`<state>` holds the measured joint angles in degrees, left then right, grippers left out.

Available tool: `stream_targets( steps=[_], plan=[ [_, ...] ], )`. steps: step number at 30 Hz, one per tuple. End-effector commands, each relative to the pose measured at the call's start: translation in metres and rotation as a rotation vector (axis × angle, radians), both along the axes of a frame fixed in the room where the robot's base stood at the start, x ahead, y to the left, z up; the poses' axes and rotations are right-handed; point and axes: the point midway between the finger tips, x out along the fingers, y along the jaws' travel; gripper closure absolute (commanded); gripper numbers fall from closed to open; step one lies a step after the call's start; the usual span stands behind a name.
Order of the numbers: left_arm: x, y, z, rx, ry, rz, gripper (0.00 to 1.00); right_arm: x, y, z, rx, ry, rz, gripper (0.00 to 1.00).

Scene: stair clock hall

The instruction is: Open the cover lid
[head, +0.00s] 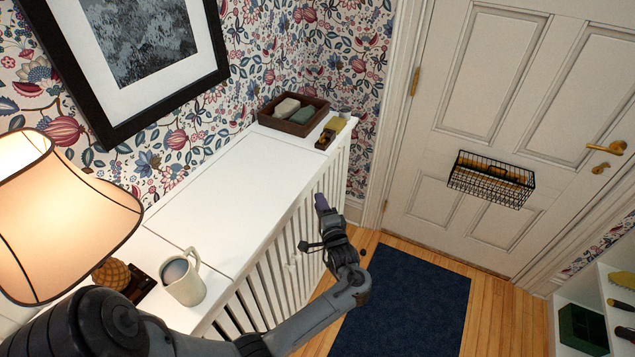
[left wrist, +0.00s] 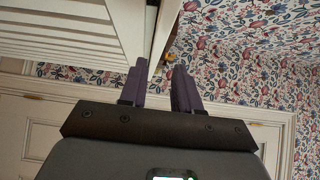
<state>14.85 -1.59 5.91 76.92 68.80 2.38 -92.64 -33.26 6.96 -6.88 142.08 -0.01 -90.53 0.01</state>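The white slatted cover (head: 285,262) stands along the papered wall, and its top has a wide flat middle panel, the lid (head: 232,188), bounded by seams. The lid lies flat and closed. My left gripper (head: 322,203) is in front of the slatted face, its purple-grey fingers pointing up near the lid's front edge. In the left wrist view the two fingers (left wrist: 160,78) stand apart with a visible gap and nothing clearly held between them. A white edge (left wrist: 166,35) passes just beyond the fingertips; I cannot tell whether they touch it. My right gripper is not in view.
A mug (head: 184,281) and a lit lamp (head: 62,220) stand on the cover's left end. A brown tray (head: 293,114) with two blocks and small items sit at the right end. A framed picture (head: 140,60) hangs above. A blue mat (head: 405,300) lies before the door (head: 480,130).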

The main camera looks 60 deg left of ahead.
Motion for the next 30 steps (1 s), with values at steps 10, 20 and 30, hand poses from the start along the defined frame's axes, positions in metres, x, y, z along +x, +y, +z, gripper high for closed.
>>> stream_targets(
  steps=[10,20,30],
  plan=[
    [0.015,0.054,-0.001,0.0,-0.001,0.001,0.68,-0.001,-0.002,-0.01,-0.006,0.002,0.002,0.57],
    [0.024,0.086,-0.001,-0.002,-0.001,-0.001,0.68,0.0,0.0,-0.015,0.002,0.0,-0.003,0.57],
    [0.025,0.089,0.0,-0.003,-0.001,-0.002,0.68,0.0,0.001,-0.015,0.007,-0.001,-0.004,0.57]
  ],
)
